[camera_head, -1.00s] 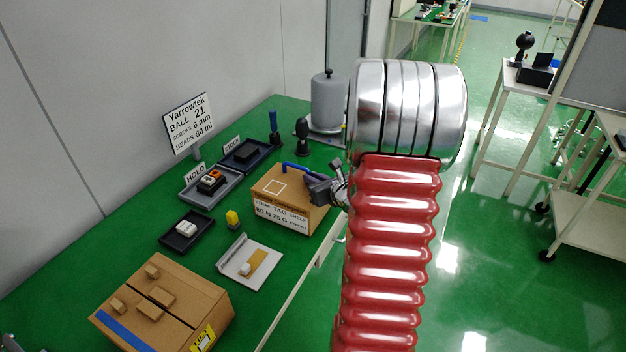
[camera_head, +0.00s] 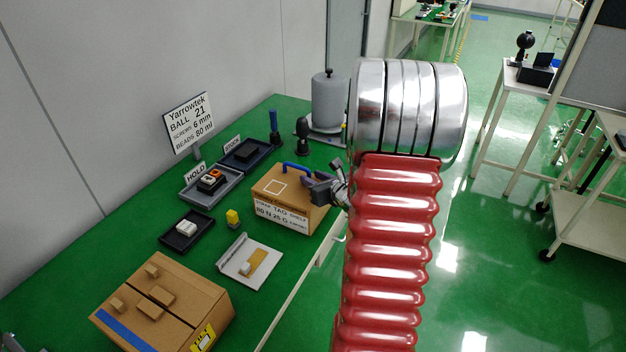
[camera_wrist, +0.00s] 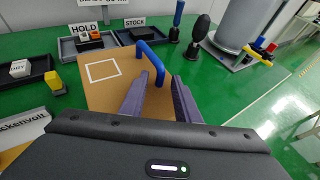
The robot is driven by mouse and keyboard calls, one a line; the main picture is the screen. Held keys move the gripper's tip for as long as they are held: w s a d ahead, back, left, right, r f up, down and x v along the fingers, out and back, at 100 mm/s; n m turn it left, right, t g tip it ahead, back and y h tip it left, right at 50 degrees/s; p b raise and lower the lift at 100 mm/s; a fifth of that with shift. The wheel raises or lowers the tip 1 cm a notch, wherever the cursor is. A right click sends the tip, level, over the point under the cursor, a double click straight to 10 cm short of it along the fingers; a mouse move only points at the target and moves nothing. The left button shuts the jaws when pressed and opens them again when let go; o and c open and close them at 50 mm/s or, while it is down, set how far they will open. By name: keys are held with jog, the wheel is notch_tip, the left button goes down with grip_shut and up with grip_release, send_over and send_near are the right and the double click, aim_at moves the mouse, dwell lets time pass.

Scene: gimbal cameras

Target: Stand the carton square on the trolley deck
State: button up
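The brown carton (camera_head: 290,205), with a blue strap handle (camera_head: 297,167) on top and a printed label on its side, sits on the green bench in the head view. My gripper (camera_head: 312,186) is low over the carton's right side, close to the handle. In the wrist view my gripper (camera_wrist: 163,80) is open, and the near end of the blue handle (camera_wrist: 160,74) shows between its fingertips; I cannot tell whether they touch it. The trolley deck (camera_head: 592,222) is low at the far right of the head view and looks bare; part lies out of frame.
A larger cardboard box (camera_head: 165,305) stands at the bench's near end. Dark trays, a yellow block (camera_head: 232,217), a white holder (camera_head: 245,268) and a grey cylinder (camera_head: 328,105) stand around the carton. Open green floor lies between bench and trolley.

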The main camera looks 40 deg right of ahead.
jog(key=v, duration=1.2)
jog(key=shift+w+a, duration=0.1)
dwell(0.5)
jog(key=w+a+r+n+g+y, duration=0.1)
jog(key=a+r+n+g+y, duration=0.2)
jog(key=a+n, duration=0.8)
jog(key=w+a+r+n+g+y, duration=0.15)
jog(key=a+n+y, duration=0.45)
jog(key=a, duration=1)
jog(key=s+a+r+n+g+h, duration=0.1)
jog(key=s+a+n+g, duration=0.2)
jog(key=s+a+n, duration=0.65)
jog(key=s+r+n+h, duration=0.1)
jog(key=n, duration=0.3)
jog(key=s+d+r+n+h, duration=0.1)
jog(key=r+n+h, duration=0.1)
jog(key=n, duration=0.2)
jog(key=s+r+n+h, duration=0.1)
jog(key=n, duration=0.3)
jog(key=shift+d+r+h, duration=0.3)
jog(key=shift+h, duration=0.1)
